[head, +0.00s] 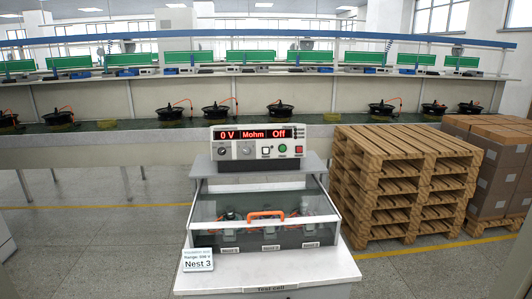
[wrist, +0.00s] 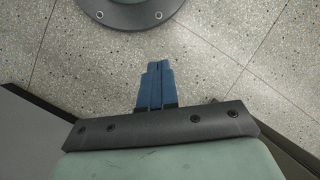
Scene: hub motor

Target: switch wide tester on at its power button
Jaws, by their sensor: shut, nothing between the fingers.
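The wide tester (head: 258,145) stands on a raised shelf at the back of the test cell in the head view. Its red display reads "0 V", "Mohm" and "Off". Below the display are two knobs at the left, a white square button (head: 266,152), a green button (head: 283,149) and a red button (head: 299,149). Their labels are too small to read, so I cannot tell which is the power button. My gripper (wrist: 156,65) shows only in the wrist view, its blue fingers closed together and empty above the speckled floor. The tester is not in the wrist view.
In front of the tester is a clear-covered box with an orange handle (head: 266,214) and several nests inside. A "Nest 3" card (head: 198,260) stands at its front left. Wooden pallets (head: 400,185) and cartons (head: 495,165) stand at the right. A conveyor with hub motors runs behind.

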